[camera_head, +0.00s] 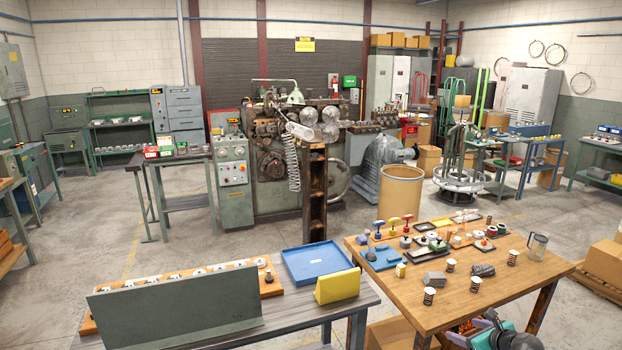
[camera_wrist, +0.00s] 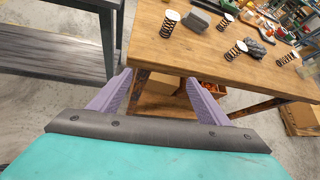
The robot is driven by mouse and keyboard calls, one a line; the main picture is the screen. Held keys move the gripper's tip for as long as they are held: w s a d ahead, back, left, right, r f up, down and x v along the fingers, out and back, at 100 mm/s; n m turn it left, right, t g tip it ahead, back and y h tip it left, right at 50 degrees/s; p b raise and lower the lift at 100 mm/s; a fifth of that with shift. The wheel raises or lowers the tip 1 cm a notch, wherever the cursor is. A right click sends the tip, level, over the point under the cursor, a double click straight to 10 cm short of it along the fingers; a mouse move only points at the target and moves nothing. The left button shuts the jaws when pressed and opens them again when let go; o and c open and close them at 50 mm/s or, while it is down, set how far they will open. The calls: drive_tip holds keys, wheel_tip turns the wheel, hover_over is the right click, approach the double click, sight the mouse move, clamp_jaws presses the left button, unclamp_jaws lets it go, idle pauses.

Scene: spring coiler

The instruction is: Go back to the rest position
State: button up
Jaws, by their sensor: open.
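My gripper shows in the wrist view (camera_wrist: 158,78) with its two purple fingers spread apart and nothing between them. The fingertips overlap the front edge of the wooden table (camera_wrist: 190,55) in that view; I cannot tell how far they are from it. In the head view, my gripper (camera_head: 484,324) is low at the bottom edge, in front of the wooden table (camera_head: 410,288), partly cut off by the frame. No object is held.
Springs (camera_head: 429,296), a glass jug (camera_head: 537,246) and small parts stand on the wooden table. A grey bench (camera_head: 290,305) with a blue tray (camera_head: 316,262) and yellow block (camera_head: 338,286) is to the left. Cardboard boxes (camera_head: 604,262) are right.

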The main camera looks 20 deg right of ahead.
drive_tip(key=w+a+f+n+g+y+b, duration=0.1)
drive_tip(key=w+a+f+n+g+y, duration=0.2)
drive_tip(key=a+f, duration=0.5)
drive_tip(key=w+a+f+n+y+b, duration=0.1)
drive_tip(key=w+a+f+n, duration=0.2)
drive_tip(key=a+f+n, duration=0.55)
drive_tip(key=s+a+f+n+g+y+b, duration=0.1)
drive_tip(key=s+a+f+n+g, duration=0.3)
drive_tip(key=a, duration=0.6)
drive_tip(key=w+a+f+n+y+b, duration=0.1)
drive_tip(key=a+f+b, duration=0.1)
drive_tip(key=a+f, duration=0.55)
drive_tip(key=s+a+f+n+g+b, duration=0.1)
drive_tip(key=s+a+f+n+g, duration=0.1)
drive_tip(key=s+a+f+n, duration=0.35)
drive_tip(key=s+a+f+n+g+b, duration=0.1)
drive_tip(key=s+a+f+n+g, duration=0.15)
drive_tip(key=a, duration=0.65)
drive_tip(key=s+a+f+n+g+h+b, duration=0.1)
drive_tip(key=s+a+f+n+g+h, duration=0.1)
drive_tip(key=s+n, duration=0.3)
drive_tip(key=s+a+f+n+g+h+b, duration=0.1)
drive_tip(key=s+a+f+n+g, duration=0.2)
drive_tip(key=s, duration=0.7)
wheel_tip(320, 180, down, 2)
drive_tip(key=a+n, duration=0.1)
drive_tip(key=n, duration=0.2)
drive_tip(key=shift+a+f+h+b, duration=0.15)
drive_tip(key=shift+a+h+b, duration=0.1)
drive_tip(key=shift+h+b, duration=0.15)
